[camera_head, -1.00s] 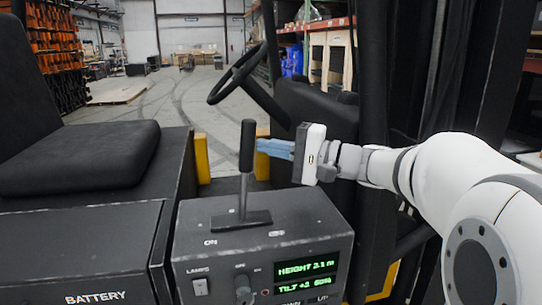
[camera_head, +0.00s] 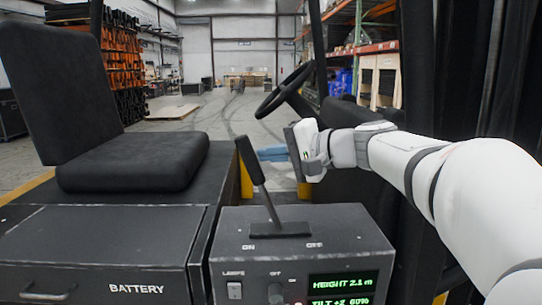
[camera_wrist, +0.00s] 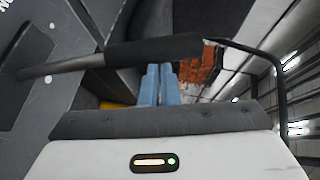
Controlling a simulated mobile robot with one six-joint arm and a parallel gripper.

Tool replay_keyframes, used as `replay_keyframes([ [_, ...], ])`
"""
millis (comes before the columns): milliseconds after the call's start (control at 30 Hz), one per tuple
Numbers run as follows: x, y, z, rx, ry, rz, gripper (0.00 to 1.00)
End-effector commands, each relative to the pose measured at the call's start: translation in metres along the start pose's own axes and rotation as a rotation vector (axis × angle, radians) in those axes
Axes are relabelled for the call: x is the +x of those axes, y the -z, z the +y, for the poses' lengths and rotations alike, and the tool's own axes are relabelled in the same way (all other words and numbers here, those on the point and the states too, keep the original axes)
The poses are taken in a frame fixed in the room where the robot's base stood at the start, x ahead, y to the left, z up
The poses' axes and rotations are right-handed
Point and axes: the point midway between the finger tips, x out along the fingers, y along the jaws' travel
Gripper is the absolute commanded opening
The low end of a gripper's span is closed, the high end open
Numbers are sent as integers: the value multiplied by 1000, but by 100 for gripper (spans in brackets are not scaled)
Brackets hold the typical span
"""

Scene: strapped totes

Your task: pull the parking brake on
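The brake lever (camera_head: 251,162) has a black grip on a thin grey rod and rises from a slotted plate (camera_head: 280,229) on the dark console. It leans left, toward the side marked ON; the other mark is on the right. My gripper (camera_head: 262,154) comes in from the right, its blue fingers pointing left with their tips at the grip's right side. I cannot tell whether they touch. In the wrist view the fingers (camera_wrist: 159,80) lie together, nothing between them, and the lever's grip (camera_wrist: 155,50) crosses beyond their tips.
The console (camera_head: 300,255) carries a switch, a knob and a green display (camera_head: 342,284). A black seat (camera_head: 130,160) and battery box (camera_head: 100,250) stand at left. The steering wheel (camera_head: 285,92) is behind my gripper, with dark mast posts at right.

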Motion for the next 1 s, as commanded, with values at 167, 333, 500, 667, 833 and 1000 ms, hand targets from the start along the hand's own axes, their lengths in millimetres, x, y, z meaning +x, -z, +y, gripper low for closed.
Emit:
replay_keyframes([
  [167,1,-2,1,3,2,-8,0],
  [333,0,-1,1,4,2,-8,0],
  [500,-8,7,0,4,3,-6,0],
  [667,-31,28,-3,5,5,-2,0],
  [833,-73,30,-3,1,5,3,0],
  [1000,-105,29,-6,2,5,-1,0],
])
